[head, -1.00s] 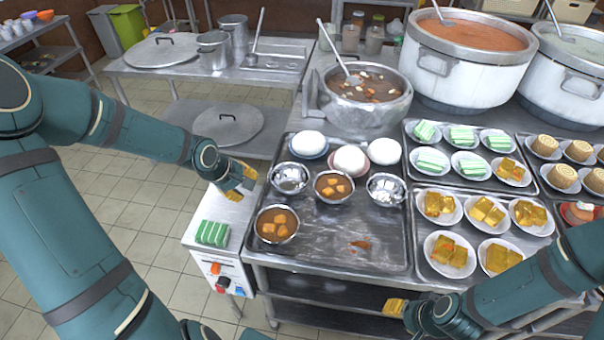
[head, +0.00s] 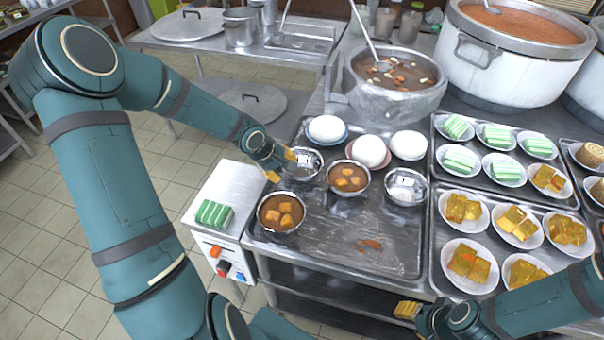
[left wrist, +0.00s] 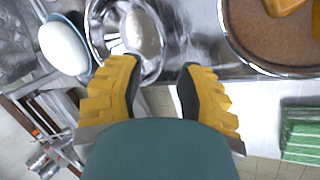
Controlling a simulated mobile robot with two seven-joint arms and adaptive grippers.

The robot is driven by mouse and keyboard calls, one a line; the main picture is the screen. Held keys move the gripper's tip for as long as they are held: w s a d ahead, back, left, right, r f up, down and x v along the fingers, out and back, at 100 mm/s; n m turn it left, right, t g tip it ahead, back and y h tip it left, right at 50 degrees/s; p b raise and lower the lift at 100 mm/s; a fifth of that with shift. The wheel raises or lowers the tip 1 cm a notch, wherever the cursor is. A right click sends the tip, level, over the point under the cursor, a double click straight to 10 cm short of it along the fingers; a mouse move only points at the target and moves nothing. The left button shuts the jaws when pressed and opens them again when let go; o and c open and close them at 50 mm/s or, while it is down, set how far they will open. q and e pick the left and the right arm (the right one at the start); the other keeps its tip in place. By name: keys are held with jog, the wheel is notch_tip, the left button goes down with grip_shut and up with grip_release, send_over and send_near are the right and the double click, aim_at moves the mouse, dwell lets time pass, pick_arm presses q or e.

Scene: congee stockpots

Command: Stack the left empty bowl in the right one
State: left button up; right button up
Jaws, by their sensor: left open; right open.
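The left empty bowl (head: 310,168), shiny metal, stands on the metal tray between a white bun and a filled bowl. It also shows in the left wrist view (left wrist: 98,30). My left gripper (head: 282,166) is open at this bowl's left side. In the left wrist view, one yellow finger of the gripper (left wrist: 160,70) overlaps the near rim and the other is outside the bowl; I cannot tell whether they touch. The right empty bowl (head: 406,190) stands farther right on the tray. My right gripper (head: 407,310) is open and empty by the counter's front edge.
Two bowls of brown stew (head: 348,178) (head: 282,212) stand beside the left empty bowl. White buns (head: 368,151) line the back of the tray (head: 350,262). A stew pot (head: 396,95) stands behind. The tray's front is mostly clear.

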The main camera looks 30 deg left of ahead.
aim_at(302, 168)
pick_arm(q)
jog(key=shift+a+b+x, duration=0.1)
jog(key=shift+b+x, duration=0.5)
jog(key=shift+x, duration=0.8)
jog(key=shift+a+b+x, duration=0.15)
jog(key=shift+b+x, duration=0.4)
jog(key=shift+x, duration=0.85)
jog(key=shift+r, duration=0.1)
grip_shut()
